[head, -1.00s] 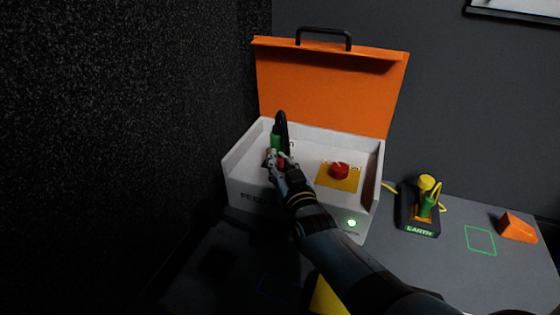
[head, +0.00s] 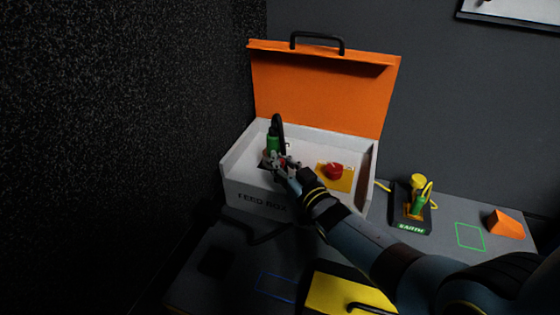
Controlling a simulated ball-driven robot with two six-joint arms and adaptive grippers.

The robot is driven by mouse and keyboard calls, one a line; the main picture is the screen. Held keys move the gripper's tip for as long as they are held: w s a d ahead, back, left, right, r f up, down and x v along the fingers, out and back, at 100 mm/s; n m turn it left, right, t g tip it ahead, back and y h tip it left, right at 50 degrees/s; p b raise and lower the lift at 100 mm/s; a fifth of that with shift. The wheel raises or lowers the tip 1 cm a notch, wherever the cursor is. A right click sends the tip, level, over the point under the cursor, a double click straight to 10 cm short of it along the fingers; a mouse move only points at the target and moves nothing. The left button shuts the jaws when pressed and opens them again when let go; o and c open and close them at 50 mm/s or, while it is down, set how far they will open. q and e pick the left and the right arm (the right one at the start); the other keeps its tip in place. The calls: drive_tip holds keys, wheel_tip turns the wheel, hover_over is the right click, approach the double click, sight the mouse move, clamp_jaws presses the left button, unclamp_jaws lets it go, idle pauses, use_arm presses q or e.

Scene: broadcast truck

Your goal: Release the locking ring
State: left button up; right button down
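The white feed box (head: 240,188) stands open on the table, its orange lid (head: 320,88) raised at the back. Inside at the left is a green connector (head: 273,141) with a black cable looping from its top. My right gripper (head: 277,162) reaches into the box at the lower part of this connector. The locking ring cannot be made out clearly; the fingers cover that spot. Whether the fingers are closed on it is too small to tell. My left gripper is not in view.
A red knob (head: 333,171) on a yellow plate sits right of my gripper in the box. On the table are a black earth block (head: 411,226) with green and yellow parts, an orange wedge (head: 505,224), a green outline (head: 470,237), a blue outline (head: 276,288) and a yellow panel (head: 340,293).

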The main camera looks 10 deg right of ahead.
drive_tip(key=shift+d, duration=0.1)
drive_tip(key=c, duration=1.5)
unclamp_jaws()
drive_tip(key=shift+d, duration=0.1)
drive_tip(key=shift+c, duration=0.2)
drive_tip(key=shift+o, duration=1.3)
drive_tip(key=v, duration=1.2)
drive_tip(key=shift+s, duration=0.15)
